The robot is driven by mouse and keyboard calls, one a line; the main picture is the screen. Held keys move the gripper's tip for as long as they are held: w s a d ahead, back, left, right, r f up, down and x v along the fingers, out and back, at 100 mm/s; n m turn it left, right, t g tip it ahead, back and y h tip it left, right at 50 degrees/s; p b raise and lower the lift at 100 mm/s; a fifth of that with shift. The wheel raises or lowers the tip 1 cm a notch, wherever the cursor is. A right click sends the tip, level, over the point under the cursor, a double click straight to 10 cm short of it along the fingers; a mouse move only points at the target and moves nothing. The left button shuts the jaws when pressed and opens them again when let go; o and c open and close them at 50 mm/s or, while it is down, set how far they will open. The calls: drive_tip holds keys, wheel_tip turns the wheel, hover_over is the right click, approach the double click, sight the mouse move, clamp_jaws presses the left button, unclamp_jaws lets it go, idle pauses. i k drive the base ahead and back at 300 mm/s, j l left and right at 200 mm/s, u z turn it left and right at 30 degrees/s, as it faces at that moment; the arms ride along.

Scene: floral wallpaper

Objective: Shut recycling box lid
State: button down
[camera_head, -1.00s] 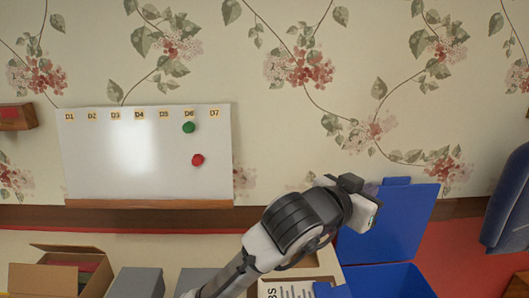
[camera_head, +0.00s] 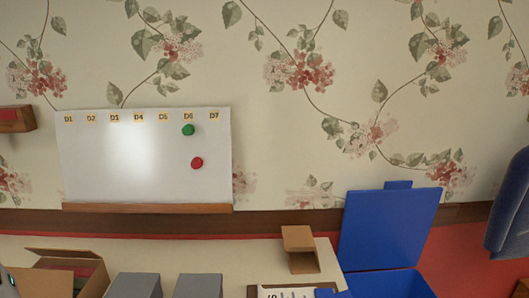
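The blue recycling box (camera_head: 388,285) stands at the lower right, cut off by the bottom edge of the head view. Its blue lid (camera_head: 390,228) stands open and upright at the back of the box, with a small tab (camera_head: 398,185) on its top edge. My gripper is out of view, so its state cannot be seen. A small part of something grey and dark shows at the lower left corner; I cannot tell what it is.
A whiteboard (camera_head: 90,165) with a green and a red magnet is on the wall. On the table are an open cardboard box (camera_head: 45,275), two grey boxes (camera_head: 135,286) and a small brown box (camera_head: 300,250). A dark blue object (camera_head: 510,210) is at the far right.

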sight(389, 226)
drive_tip(key=i+l+z, duration=0.25)
drive_tip(key=l, duration=0.25)
drive_tip(key=i+l+z, duration=0.3)
drive_tip(key=i, duration=0.2)
